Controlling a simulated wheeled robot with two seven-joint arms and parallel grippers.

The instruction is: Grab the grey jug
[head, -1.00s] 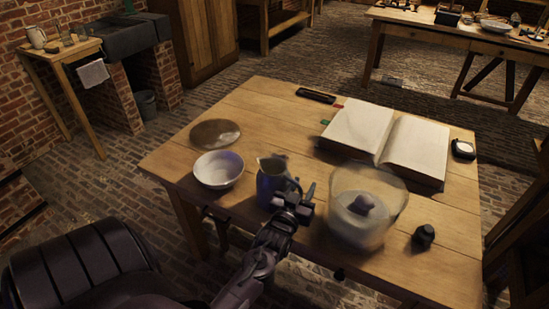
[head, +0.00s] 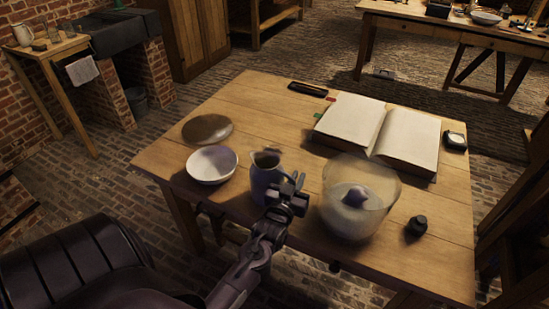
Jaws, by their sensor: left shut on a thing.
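The grey jug (head: 264,177), blue-grey with a dark open mouth, stands upright near the front edge of the wooden table. My left gripper (head: 292,186) is at the right side of the jug, where its handle is, and is shut on the jug. The gripper and wrist hide the handle and part of the jug's lower right side. I cannot tell whether the jug's base touches the table. My right gripper is not in view.
A white bowl (head: 212,165) sits just left of the jug, with a round brown disc (head: 207,129) behind it. A large glass jar (head: 359,204) stands close on the right. A black stopper (head: 416,227) and an open book (head: 376,133) lie farther right and back on the table (head: 262,105).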

